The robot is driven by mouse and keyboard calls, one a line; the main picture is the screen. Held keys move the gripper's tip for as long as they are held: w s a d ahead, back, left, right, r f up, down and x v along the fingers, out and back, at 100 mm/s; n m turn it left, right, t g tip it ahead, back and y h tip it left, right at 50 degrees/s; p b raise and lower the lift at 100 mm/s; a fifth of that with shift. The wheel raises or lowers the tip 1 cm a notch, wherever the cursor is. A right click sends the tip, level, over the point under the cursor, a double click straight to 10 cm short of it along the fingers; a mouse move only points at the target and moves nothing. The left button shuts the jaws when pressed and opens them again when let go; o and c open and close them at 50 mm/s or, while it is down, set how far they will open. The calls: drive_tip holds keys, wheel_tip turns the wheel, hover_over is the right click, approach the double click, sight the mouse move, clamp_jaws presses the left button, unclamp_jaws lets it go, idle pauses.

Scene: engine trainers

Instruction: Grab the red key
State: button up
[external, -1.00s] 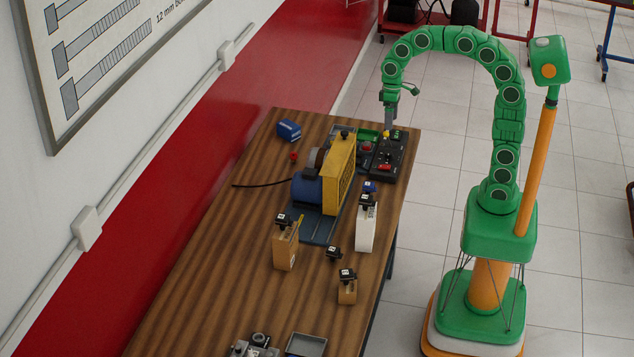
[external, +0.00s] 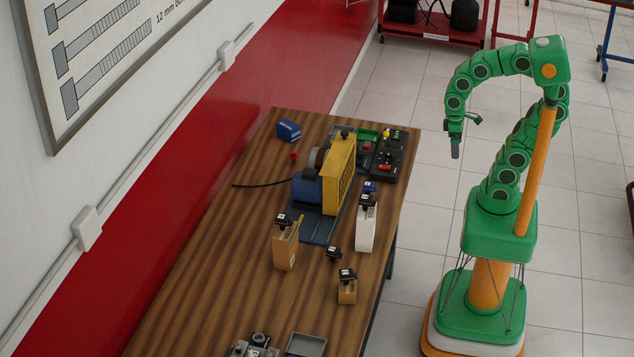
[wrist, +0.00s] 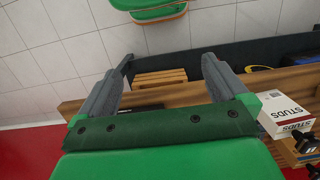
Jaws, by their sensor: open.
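A small red piece (external: 386,167) shows on the black control box (external: 390,150) at the table's far right; it is too small to tell if it is the red key. A small red knob-like thing (external: 294,155) lies near the table's far left. My gripper (external: 455,150) hangs to the right of the table's edge, over the floor and apart from the control box. In the wrist view my gripper (wrist: 168,60) has its two grey fingers spread with nothing held between them. No red key shows in the wrist view.
The wooden table (external: 225,270) holds a yellow and blue engine trainer (external: 338,175), a white box (external: 365,228) and brown boxes (external: 285,250). In the wrist view a STUDS box (wrist: 288,112) is at the right. The floor around my gripper is clear.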

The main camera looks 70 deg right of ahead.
drive_tip(key=s, duration=0.1)
drive_tip(key=s+f, duration=0.1)
drive_tip(key=shift+s+d+f, duration=0.15)
drive_tip(key=shift+s+d, duration=0.05)
drive_tip(key=shift+s, duration=0.15)
drive_tip(key=c, duration=0.9)
